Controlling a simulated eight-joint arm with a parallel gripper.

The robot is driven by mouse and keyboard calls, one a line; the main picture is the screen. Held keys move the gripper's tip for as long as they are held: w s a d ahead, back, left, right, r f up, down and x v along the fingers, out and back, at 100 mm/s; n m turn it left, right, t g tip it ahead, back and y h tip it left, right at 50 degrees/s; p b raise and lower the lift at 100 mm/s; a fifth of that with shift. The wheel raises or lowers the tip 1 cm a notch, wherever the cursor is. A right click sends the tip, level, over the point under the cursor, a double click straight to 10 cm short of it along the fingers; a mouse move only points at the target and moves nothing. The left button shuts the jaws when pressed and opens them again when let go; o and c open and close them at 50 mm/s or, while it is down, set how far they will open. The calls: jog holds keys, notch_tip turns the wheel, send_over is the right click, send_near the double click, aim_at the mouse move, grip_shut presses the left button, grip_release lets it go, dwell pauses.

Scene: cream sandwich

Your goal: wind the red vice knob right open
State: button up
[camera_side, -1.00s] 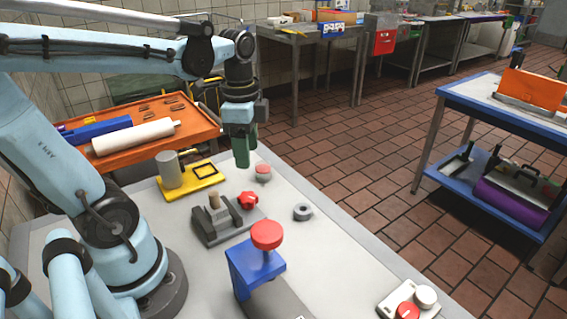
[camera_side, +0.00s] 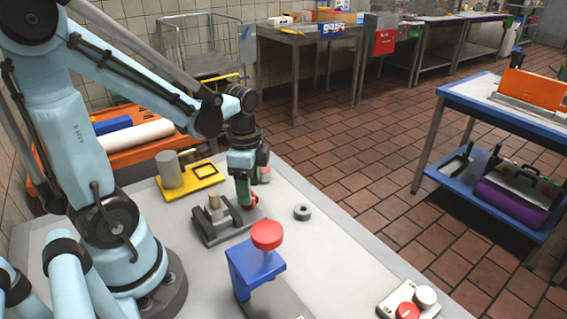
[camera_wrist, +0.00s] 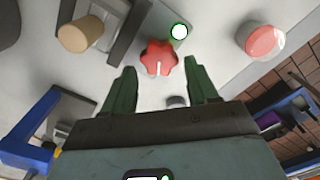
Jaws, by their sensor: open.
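The red star-shaped knob (camera_wrist: 158,60) sits at the end of the grey vice (camera_side: 222,229); in the side view the knob (camera_side: 254,200) is partly hidden by my fingers. A tan peg (camera_side: 214,202) stands upright at the vice; it also shows in the wrist view (camera_wrist: 80,38). My gripper (camera_side: 244,202) points down at the knob. In the wrist view, my gripper's green fingers (camera_wrist: 160,72) are spread apart, with the knob in line with the gap between their tips. I cannot tell whether either finger touches it.
A red-topped button (camera_side: 265,174) stands behind the gripper and a grey ring (camera_side: 302,212) lies to its right. A blue stand with a red top (camera_side: 267,236) is in front. A yellow plate with a grey cylinder (camera_side: 169,170) is behind left. The bench's right side is mostly clear.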

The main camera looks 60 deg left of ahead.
jog(key=shift+f, duration=1.15)
jog(key=c, duration=0.8)
